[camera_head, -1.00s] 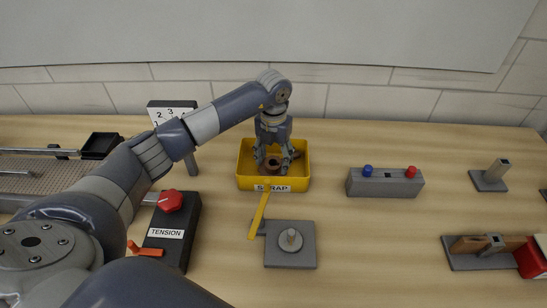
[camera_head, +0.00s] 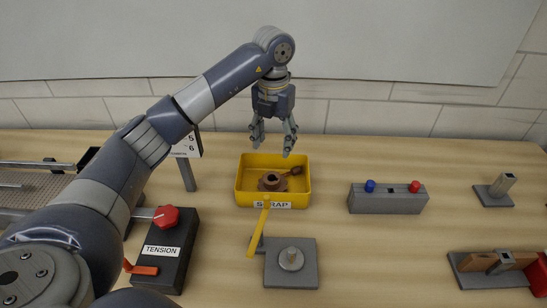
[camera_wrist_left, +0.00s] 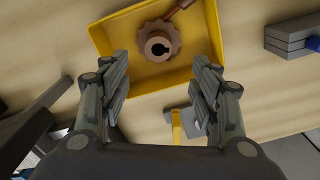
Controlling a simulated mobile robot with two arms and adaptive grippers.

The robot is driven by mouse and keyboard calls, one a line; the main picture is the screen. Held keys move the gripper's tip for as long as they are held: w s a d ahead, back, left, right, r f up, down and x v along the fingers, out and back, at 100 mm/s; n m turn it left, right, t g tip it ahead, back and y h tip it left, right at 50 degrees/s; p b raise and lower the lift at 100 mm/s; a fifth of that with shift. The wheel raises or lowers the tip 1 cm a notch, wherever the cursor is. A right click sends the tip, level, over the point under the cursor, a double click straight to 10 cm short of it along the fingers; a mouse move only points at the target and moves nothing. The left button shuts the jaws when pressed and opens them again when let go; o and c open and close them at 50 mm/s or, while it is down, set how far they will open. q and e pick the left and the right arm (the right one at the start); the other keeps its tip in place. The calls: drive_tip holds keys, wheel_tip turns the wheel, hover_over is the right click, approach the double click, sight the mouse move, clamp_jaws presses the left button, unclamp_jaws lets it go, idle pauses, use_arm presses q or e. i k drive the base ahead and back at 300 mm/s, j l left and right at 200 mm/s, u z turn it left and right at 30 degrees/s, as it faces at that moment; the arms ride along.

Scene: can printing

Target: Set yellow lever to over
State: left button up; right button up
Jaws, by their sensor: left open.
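The yellow lever (camera_head: 258,231) slants up from the left side of a grey base plate (camera_head: 305,272) with a round grey post (camera_head: 291,258), in front of the yellow scrap tray. In the left wrist view the lever (camera_wrist_left: 176,127) shows between my fingers' lower parts. My left gripper (camera_head: 273,146) is open and empty, raised above the back of the yellow tray (camera_head: 242,190) and pointing down, well behind the lever. In the left wrist view its two fingers (camera_wrist_left: 163,72) stand wide apart. My right gripper is not in view.
Brown parts (camera_head: 272,181) lie in the scrap tray. A black TENSION box (camera_head: 167,262) with a red knob (camera_head: 166,216) stands left of the lever. A grey block (camera_head: 387,203) with blue and red buttons stands to the right. Table between them is clear.

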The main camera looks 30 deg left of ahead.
sight(252, 247)
drive_tip(key=k+u, duration=0.15)
drive_tip(key=u, duration=0.15)
drive_tip(key=i+u, duration=0.15)
drive_tip(key=u, duration=0.5)
